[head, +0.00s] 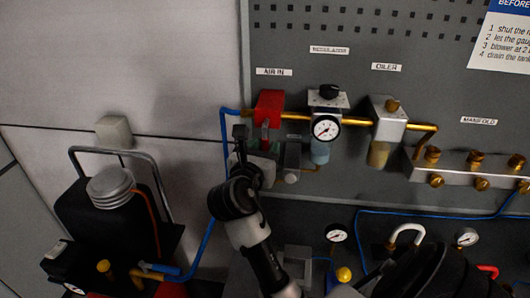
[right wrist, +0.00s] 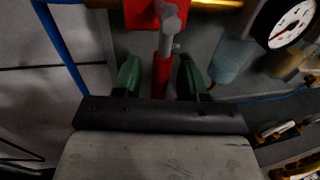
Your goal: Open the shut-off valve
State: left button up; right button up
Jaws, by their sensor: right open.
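The shut-off valve is a red block (head: 268,106) on the blue and brass air line, under the AIR IN label. It also shows at the top of the right wrist view (right wrist: 146,12). Its lever has a grey stem and a red grip (right wrist: 162,76) that hangs down from the block. My right gripper (right wrist: 160,78) is open, with one green-padded finger on each side of the red grip and a visible gap on both sides. In the head view, my right gripper (head: 266,150) is just below the red block and partly hides the lever. My left gripper is not in view.
Right of the valve are a regulator with a gauge (head: 326,128), an oiler (head: 387,120) and a brass-fitted manifold (head: 462,171). A blue hose (head: 224,150) runs down close on the left. A black machine (head: 110,215) stands at lower left.

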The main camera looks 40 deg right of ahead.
jog(key=shift+w+d, duration=0.1)
jog(key=shift+d, duration=0.2)
grip_shut()
jog(key=shift+w, duration=0.1)
